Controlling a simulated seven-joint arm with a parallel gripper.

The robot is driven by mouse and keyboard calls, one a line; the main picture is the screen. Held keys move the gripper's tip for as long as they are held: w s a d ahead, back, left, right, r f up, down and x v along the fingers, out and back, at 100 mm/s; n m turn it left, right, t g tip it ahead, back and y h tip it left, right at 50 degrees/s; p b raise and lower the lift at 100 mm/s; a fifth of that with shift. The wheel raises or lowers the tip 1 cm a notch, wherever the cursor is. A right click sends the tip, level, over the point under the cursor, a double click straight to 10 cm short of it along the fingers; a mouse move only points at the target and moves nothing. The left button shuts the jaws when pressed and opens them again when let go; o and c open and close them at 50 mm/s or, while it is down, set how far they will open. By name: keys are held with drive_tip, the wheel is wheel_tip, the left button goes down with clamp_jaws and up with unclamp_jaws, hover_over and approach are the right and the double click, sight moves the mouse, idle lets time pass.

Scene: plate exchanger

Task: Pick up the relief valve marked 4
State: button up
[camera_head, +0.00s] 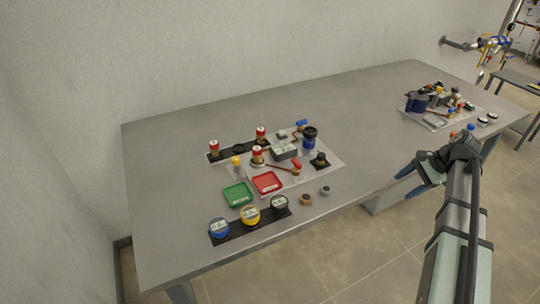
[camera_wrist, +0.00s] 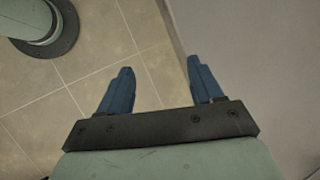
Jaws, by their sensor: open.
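Three red-topped fittings with white labels stand on the table, and they look like the relief valves. One is at the left (camera_head: 213,148), one at the back (camera_head: 261,134) and one in front of that (camera_head: 257,156). Their marks are too small to read, so I cannot tell which is 4. My gripper (camera_head: 401,180) is open and empty at the table's front right edge, well to the right of the fittings. In the wrist view my gripper (camera_wrist: 159,66) has its two blue fingers apart over the floor and the table edge. No valve shows there.
The grey table (camera_head: 350,110) has a bare middle. Near the fittings are a green tray (camera_head: 238,195), a red tray (camera_head: 267,183) and a row of round gauges, including a yellow one (camera_head: 250,215). A cluttered mat (camera_head: 436,122) lies at the right end. A wall stands behind.

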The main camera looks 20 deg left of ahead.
drive_tip(key=w+a+r+m+h, duration=0.15)
drive_tip(key=a+r, duration=0.25)
drive_tip(key=a, duration=0.7)
drive_tip(key=w+a+r+m+y, duration=0.1)
drive_tip(key=a+r+m, duration=0.15)
drive_tip(key=a, duration=0.75)
drive_tip(key=m+h, duration=0.1)
drive_tip(key=m, duration=0.2)
approach(258, 148)
drive_tip(key=x, duration=0.5)
drive_tip(key=shift+s+d+f, duration=0.1)
drive_tip(key=shift+s+f, duration=0.2)
drive_tip(key=shift+s, duration=0.1)
drive_tip(key=shift+w+x, duration=0.15)
drive_tip(key=shift+x, duration=1.2)
drive_tip(key=shift+w+x, duration=0.15)
drive_tip(key=shift+x, duration=1.15)
drive_tip(key=shift+c, duration=0.3)
drive_tip(key=shift+r, duration=0.1)
clamp_jaws()
